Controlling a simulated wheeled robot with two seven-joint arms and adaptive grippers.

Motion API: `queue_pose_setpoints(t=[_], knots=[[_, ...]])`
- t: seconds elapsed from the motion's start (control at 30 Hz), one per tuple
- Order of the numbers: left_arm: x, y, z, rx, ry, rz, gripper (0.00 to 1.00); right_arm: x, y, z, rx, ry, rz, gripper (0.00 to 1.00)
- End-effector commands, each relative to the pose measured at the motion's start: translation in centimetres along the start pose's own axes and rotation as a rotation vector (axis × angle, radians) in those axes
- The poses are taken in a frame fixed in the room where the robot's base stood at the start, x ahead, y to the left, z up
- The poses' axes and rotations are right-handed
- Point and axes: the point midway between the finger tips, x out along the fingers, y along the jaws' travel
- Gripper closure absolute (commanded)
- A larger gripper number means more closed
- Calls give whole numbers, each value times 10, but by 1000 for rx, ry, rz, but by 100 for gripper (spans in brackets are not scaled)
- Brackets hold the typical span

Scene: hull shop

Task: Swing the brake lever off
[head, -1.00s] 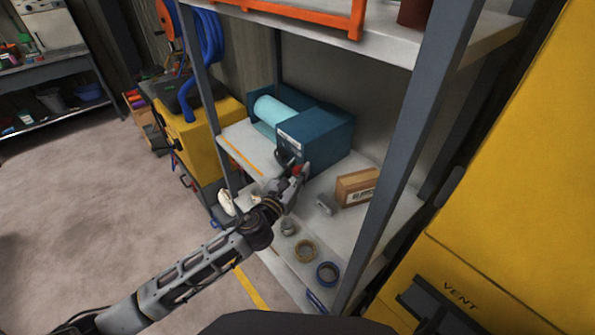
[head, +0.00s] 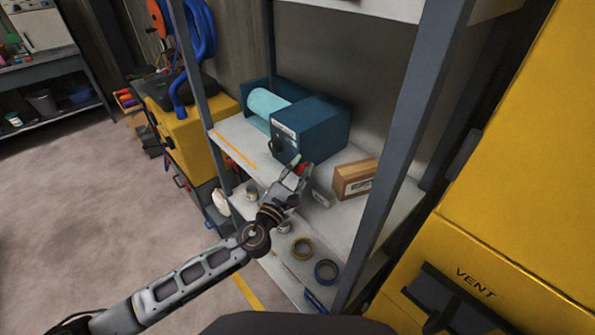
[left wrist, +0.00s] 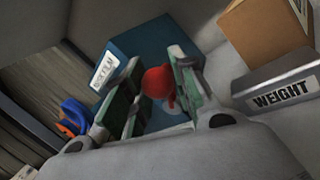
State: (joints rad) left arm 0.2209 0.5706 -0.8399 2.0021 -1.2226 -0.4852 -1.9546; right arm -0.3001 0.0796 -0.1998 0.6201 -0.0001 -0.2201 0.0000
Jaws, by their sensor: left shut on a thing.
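The teal machine (head: 312,128) with a light blue roll (head: 268,103) sits on the shelf in the head view. Its blue body (left wrist: 150,48) fills the upper middle of the left wrist view. The brake lever's red knob (left wrist: 157,82) sits between the fingers of my left gripper (left wrist: 150,92); a bit of red also shows in the head view (head: 303,169). My left gripper (head: 296,176) is shut on the lever, in front of the machine's lower right corner. The lever's arm is mostly hidden by my fingers. My right gripper is not in view.
A wooden box (head: 354,179) stands to the right of the gripper, near a grey block labelled WEIGHT (left wrist: 278,85). Tape rings (head: 303,248) lie on the shelf below. A grey shelf post (head: 392,150) stands to the right, beside the yellow cabinet (head: 510,190).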

Motion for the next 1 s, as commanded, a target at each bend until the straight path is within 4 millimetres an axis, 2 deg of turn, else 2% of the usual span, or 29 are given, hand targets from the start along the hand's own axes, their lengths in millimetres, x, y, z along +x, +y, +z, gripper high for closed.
queue_pose_setpoints(t=[0.2, 0.7, 0.73, 0.9, 1.0], knots=[[-2, -3, -3, 61, -22, 3, 100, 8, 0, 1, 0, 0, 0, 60], [-2, -4, -3, 80, -29, 2, 100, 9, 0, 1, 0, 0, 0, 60], [-2, -4, -3, 80, -29, 2, 72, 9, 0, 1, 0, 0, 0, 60], [-2, -4, -2, 79, -30, 1, 53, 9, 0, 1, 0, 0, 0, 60], [-2, -4, -2, 78, -30, 1, 53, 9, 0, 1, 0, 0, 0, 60]])
